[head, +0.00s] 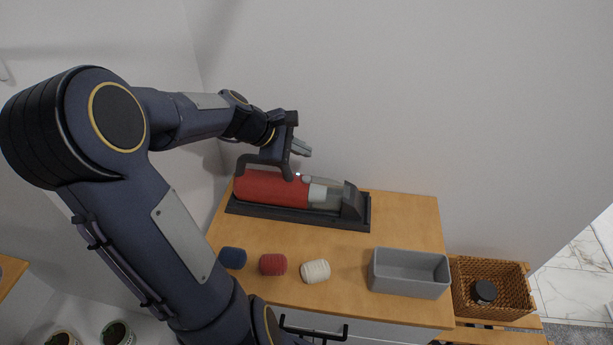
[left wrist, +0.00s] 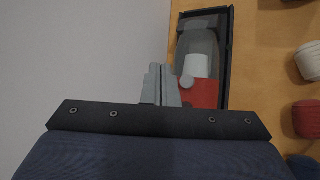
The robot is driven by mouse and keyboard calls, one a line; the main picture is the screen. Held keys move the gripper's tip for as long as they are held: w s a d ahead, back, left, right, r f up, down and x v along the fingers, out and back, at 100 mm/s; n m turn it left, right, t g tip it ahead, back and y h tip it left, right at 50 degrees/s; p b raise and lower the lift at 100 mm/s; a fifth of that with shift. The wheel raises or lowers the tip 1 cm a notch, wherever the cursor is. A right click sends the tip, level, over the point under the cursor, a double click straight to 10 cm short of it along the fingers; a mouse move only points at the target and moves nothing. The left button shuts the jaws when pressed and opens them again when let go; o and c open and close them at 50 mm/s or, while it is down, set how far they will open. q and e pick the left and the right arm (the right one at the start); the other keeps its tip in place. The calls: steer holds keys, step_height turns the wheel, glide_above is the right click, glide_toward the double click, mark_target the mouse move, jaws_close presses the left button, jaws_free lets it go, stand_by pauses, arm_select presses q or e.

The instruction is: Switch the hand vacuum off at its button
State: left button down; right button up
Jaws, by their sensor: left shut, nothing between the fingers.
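The hand vacuum (head: 270,188) lies on its side in a black tray (head: 290,213) at the back of the wooden cabinet top. It has a red body and a grey, see-through nozzle end pointing right. A small round grey button (left wrist: 187,82) shows in the left wrist view, where the red body meets the pale part; in the head view it is a small light spot (head: 305,179). My left gripper (head: 306,150) is shut and empty, above and behind the vacuum. In the left wrist view its fingertips (left wrist: 160,68) appear left of the button, apart from it. My right gripper is not in view.
In front of the vacuum lie a blue roll (head: 232,258), a red roll (head: 272,264) and a cream roll (head: 315,271). A grey open bin (head: 410,289) stands at the front right. A wicker basket (head: 470,310) is further right. The wall (head: 400,100) rises close behind.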

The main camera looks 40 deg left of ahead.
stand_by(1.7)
arm_select(q)
steer(key=s+d+r+m+g, duration=0.2)
steer(key=s+d+r+m, duration=0.1)
steer(key=s+d+m, duration=0.55)
steer(key=s+d+f+m, duration=0.2)
steer(key=s+d+m, duration=0.7)
steer(key=s+m, duration=0.2)
steer(key=shift+s+f+m+g, duration=0.25)
steer(key=shift+f+m+g, duration=0.05)
steer(key=shift+m+g, duration=0.15)
